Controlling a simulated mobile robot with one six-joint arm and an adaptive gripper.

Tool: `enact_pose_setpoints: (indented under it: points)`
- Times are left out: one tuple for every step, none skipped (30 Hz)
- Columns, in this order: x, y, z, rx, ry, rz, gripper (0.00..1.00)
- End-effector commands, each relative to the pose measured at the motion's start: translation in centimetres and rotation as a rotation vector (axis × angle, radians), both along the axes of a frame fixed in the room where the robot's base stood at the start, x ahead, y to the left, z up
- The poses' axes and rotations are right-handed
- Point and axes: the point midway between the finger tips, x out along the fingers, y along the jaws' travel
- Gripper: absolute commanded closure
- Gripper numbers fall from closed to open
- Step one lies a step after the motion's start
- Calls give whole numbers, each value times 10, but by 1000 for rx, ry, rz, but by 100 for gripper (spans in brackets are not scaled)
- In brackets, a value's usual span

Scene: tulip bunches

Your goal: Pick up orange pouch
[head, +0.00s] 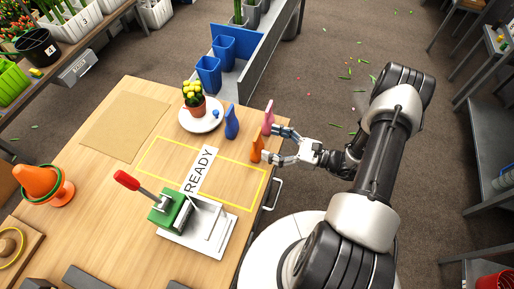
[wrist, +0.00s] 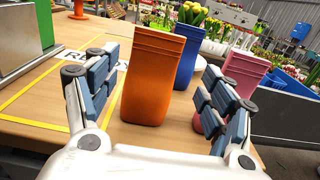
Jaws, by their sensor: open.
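The orange pouch (wrist: 153,80) stands upright on the wooden table, in the middle of the wrist view. In the head view the orange pouch (head: 257,148) is small, near the table's right edge. My gripper (wrist: 160,95) is open, with one finger on each side of the pouch. The left finger shows a gap to it. I cannot tell how far the pouch reaches in between the fingers. In the head view my gripper (head: 275,144) comes in from the right, low over the table edge.
A blue pouch (wrist: 187,55) stands behind the orange one, and a pink pouch (wrist: 240,75) is behind the right finger. A potted yellow plant on a white saucer (head: 216,122), a green lever press (head: 172,212) and an orange cone (head: 38,181) share the table.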

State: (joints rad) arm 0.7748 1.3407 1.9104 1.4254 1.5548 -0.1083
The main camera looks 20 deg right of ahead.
Motion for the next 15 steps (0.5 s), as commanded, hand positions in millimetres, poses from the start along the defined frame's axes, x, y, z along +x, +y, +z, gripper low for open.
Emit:
enact_pose_setpoints:
  points:
    - [1,2,0,0,0,1,24]
    - [2,4,0,0,0,1,24]
    - [3,8,1,0,0,3,24]
    - [5,12,1,1,1,4,24]
    - [7,17,1,1,1,4,24]
    - [9,23,1,1,1,5,24]
    - [11,28,2,0,0,5,24]
    - [12,32,2,1,1,5,24]
    - [16,37,2,-1,1,5,24]
    - [18,39,2,0,0,4,24]
    - [20,42,2,-1,-1,4,24]
    - [23,45,3,-1,-1,3,24]
    - [24,46,3,-1,-1,2,24]
    - [24,47,3,-1,-1,2,24]
    - [25,47,3,-1,-1,1,24]
